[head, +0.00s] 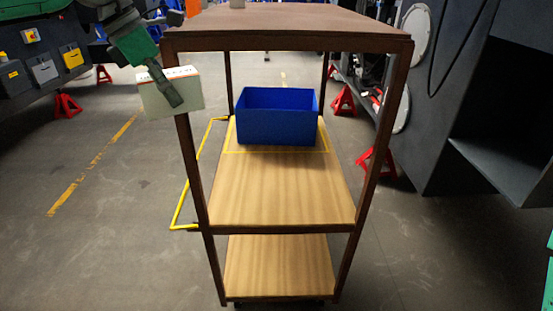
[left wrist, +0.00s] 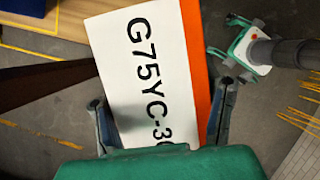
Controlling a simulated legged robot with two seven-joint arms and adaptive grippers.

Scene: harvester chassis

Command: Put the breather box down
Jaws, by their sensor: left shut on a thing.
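The breather box is a white box with an orange edge stripe; in the head view the box (head: 180,92) is at the upper left, beside the cart's front left post. My left gripper (head: 165,92) is shut on it and holds it up, tilted. My right gripper is not in view.
A brown cart (head: 290,28) with wooden shelves stands in the middle. A blue bin (head: 278,127) sits at the back of its middle shelf (head: 280,190), whose front is bare. Dark machinery (head: 440,120) with red stands is at the right. Bare floor (head: 100,220) lies at the left.

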